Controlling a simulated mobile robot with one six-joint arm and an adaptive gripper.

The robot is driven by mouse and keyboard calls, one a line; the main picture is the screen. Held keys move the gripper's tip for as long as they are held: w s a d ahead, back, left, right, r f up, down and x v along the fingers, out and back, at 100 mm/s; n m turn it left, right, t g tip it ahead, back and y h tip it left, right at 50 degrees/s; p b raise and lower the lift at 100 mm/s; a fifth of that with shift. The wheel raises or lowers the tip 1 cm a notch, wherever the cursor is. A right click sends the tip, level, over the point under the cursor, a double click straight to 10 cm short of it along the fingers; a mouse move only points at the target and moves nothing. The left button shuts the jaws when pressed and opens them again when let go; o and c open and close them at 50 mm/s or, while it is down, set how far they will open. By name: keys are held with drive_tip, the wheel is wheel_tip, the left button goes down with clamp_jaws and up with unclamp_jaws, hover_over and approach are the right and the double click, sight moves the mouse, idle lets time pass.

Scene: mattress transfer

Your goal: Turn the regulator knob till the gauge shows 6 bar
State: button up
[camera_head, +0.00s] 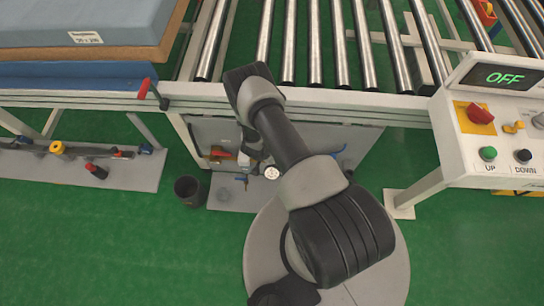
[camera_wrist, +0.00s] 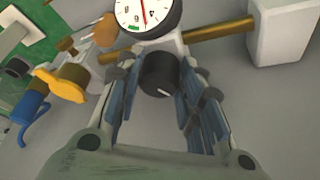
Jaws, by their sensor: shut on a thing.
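The black regulator knob (camera_wrist: 158,74) sits in the middle of the wrist view, with a short white mark on its lower face. My gripper (camera_wrist: 159,86) is shut on the knob, one finger on each side of it. The round white gauge (camera_wrist: 146,14) is just above the knob, cut off by the top edge. Its red needle lies nearly vertical in the picture; I cannot read the value for sure. In the head view the small gauge (camera_head: 271,173) shows beside my arm, which hides the knob and my fingers.
A brass pipe (camera_wrist: 217,29) runs from the regulator to a white block (camera_wrist: 281,30). A yellow-handled valve (camera_wrist: 62,84) and a blue fitting (camera_wrist: 30,108) are at left. A roller conveyor (camera_head: 316,45), a mattress (camera_head: 85,22), a dark bin (camera_head: 188,190) and a control panel (camera_head: 495,130) stand around.

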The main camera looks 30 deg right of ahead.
idle(0.4)
drive_tip(key=o, duration=0.8)
drive_tip(key=v, duration=1.2)
drive_tip(key=shift+w, duration=0.15)
